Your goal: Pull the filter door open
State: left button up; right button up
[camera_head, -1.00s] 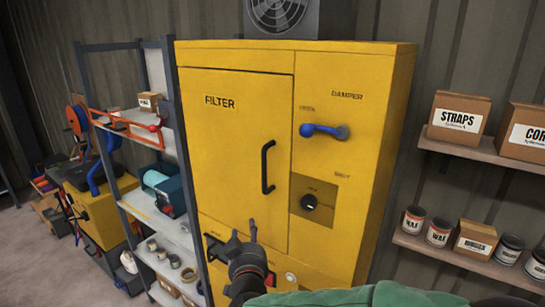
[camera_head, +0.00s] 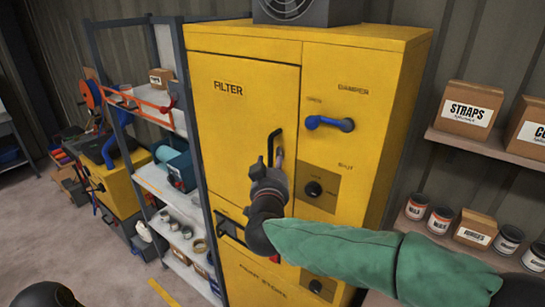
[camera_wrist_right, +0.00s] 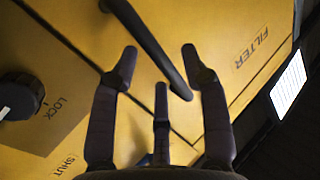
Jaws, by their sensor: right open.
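The yellow filter door (camera_head: 235,120), labelled FILTER, sits flush and shut in the yellow cabinet's front. Its black bar handle (camera_head: 270,148) runs upright near the door's right edge; the lower part is hidden behind my right gripper. My right gripper (camera_head: 277,160) is open and empty in front of the handle. In the right wrist view, the handle (camera_wrist_right: 150,45) crosses the gap between the spread fingertips (camera_wrist_right: 160,60). I cannot tell whether any finger touches it.
Right of the door are a blue damper lever (camera_head: 330,124) and a black round knob (camera_head: 314,188). A shelf rack (camera_head: 160,183) with small goods stands close at the cabinet's left. Wall shelves (camera_head: 470,150) with boxes and cans are at the right.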

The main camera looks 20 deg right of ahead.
jog(key=shift+x, duration=1.1)
grip_shut()
